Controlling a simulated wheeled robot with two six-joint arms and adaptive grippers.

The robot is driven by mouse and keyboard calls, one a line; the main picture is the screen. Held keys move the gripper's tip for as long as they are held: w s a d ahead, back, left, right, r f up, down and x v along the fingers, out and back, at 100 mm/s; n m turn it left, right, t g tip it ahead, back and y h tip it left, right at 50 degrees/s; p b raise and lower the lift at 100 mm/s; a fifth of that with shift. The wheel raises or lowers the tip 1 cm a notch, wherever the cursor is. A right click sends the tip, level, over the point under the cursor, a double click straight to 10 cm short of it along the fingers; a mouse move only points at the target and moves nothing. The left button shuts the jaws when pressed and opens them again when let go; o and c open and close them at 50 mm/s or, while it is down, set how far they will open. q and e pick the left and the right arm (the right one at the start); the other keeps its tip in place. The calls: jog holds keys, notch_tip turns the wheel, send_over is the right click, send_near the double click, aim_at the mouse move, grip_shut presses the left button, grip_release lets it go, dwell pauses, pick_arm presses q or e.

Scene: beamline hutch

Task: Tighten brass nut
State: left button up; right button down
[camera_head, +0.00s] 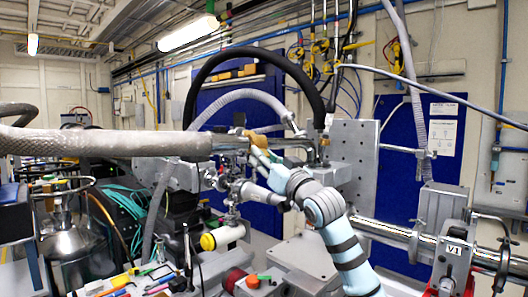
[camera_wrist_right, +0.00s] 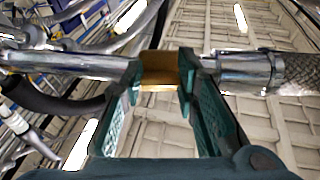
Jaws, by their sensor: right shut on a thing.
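The brass nut (camera_head: 262,138) sits on the horizontal metal line, between the braided hose's metal end and the steel fittings to its right. My right gripper (camera_head: 256,151) reaches up to it from the lower right. In the right wrist view the brass nut (camera_wrist_right: 160,76) lies between the two green fingers of my right gripper (camera_wrist_right: 163,66), which are shut on it. Metal tube ends show on both sides of it. The nut's far side is hidden. My left gripper is not in view.
The thick braided hose (camera_head: 100,142) crosses the left side. A valve assembly with a yellow-capped end (camera_head: 208,242) hangs below the line. A black hose (camera_head: 268,58) arches above. A metal plate (camera_head: 354,150) stands behind, and a steel beam pipe (camera_head: 385,232) runs at the lower right.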

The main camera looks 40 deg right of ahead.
aim_at(261, 144)
jog(key=r+g+p, duration=0.1)
jog(key=g+p, duration=0.1)
jog(key=p, duration=0.3)
jog(key=s+r+g+y+p, duration=0.1)
jog(key=r+g+p, duration=0.1)
jog(key=p, duration=0.3)
jog(key=shift+r+g, duration=0.25)
jog(key=shift+g, duration=0.15)
jog(key=shift+r+g+y+p, duration=0.25)
jog(key=shift+g+y+p, duration=0.2)
jog(key=shift+g, duration=0.35)
jog(key=shift+w+r+n+g+y, duration=0.15)
jog(key=shift+r+n+g+y, duration=0.2)
jog(key=shift+g, duration=0.85)
jog(key=shift+w+d+r+g, duration=0.1)
jog(key=shift+r+g, duration=0.2)
jog(key=shift+g, duration=0.4)
jog(key=shift+w+d+r+g, duration=0.1)
jog(key=shift+r+g, duration=0.15)
jog(key=shift+g, duration=0.45)
jog(key=c, duration=1.2)
grip_release()
jog(key=shift+w, duration=0.1)
jog(key=shift+c, duration=0.2)
jog(key=shift+f, duration=0.1)
